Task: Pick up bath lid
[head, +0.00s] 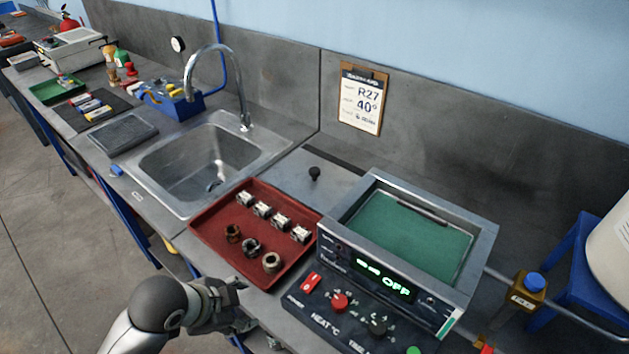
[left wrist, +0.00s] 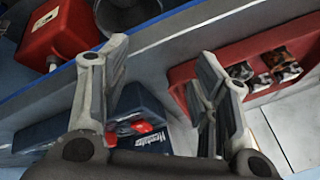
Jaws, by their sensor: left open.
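The bath lid (head: 338,186) appears to be the flat grey plate with a black knob (head: 314,173), lying on the bench behind the red tray. The bath (head: 480,243) is a grey box with its top open and green inside; its display reads OFF. My left gripper (head: 243,304) is open and empty at the bench's front edge, in front of the red tray and apart from the lid. Its two spread fingers also show in the left wrist view (left wrist: 160,62), where I cannot make out the lid. My right gripper is not in view.
The red tray (head: 208,222) holds several small metal parts, between my left gripper and the lid. A sink (head: 160,160) with a tall curved faucet (head: 188,85) stands to the left. A clipboard sign (head: 361,98) is on the back wall. A blue stand (head: 575,262) is at right.

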